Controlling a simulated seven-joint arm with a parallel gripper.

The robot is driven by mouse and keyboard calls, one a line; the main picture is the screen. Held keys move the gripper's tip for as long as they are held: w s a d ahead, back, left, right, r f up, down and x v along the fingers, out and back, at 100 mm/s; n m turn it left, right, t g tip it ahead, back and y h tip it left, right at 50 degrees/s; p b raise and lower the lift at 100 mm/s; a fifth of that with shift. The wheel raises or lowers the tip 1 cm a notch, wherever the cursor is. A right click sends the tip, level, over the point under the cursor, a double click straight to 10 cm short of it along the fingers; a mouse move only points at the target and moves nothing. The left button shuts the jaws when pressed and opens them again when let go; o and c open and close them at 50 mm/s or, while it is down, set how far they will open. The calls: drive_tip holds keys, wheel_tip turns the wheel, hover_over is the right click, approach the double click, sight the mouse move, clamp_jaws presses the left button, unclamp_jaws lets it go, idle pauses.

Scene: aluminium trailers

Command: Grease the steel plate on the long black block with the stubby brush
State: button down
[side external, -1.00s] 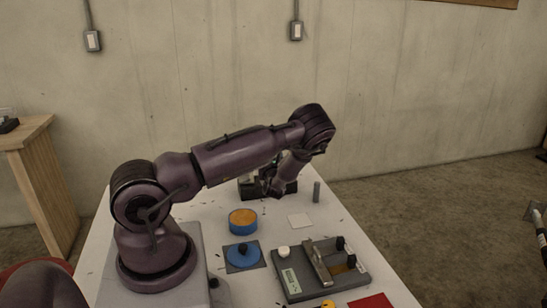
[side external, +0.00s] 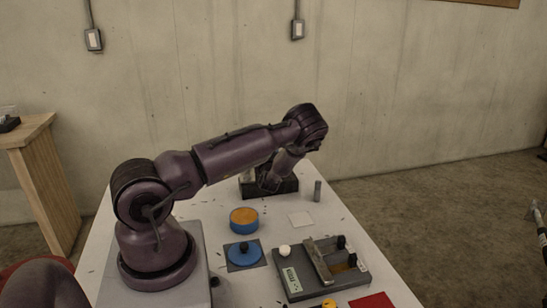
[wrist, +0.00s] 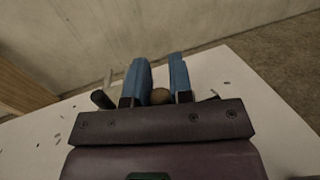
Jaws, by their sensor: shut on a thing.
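The long black block (side external: 287,186) stands at the far end of the white table in the side view. My gripper (side external: 268,184) is low at the block, in front of its left part; whether the tool touches it is hidden. In the wrist view, my gripper's blue fingers (wrist: 160,90) are shut on a round brownish piece (wrist: 160,97), which appears to be the brush handle. The bristles are hidden. The steel plate cannot be made out clearly behind my wrist. A blue tub (side external: 244,224) with orange contents, apparently the grease, stands open nearer the camera.
A grey cylinder (side external: 317,191) stands right of the block. A white square (side external: 301,219) lies nearby. A blue lid-like disc (side external: 242,254) with a black knob rests on a dark square. A grey fixture (side external: 298,292) and red sheet (side external: 371,301) occupy the near right.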

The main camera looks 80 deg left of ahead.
drive_tip(key=shift+d+r, duration=0.2)
drive_tip(key=shift+d, duration=1.3)
drive_tip(key=shift+d+r, duration=0.2)
drive_tip(key=shift+d, duration=1.25)
drive_tip(key=shift+a+r, duration=0.1)
drive_tip(key=shift+r, duration=0.05)
wheel_tip(320, 180, up, 6)
drive_tip(key=shift+r, duration=0.25)
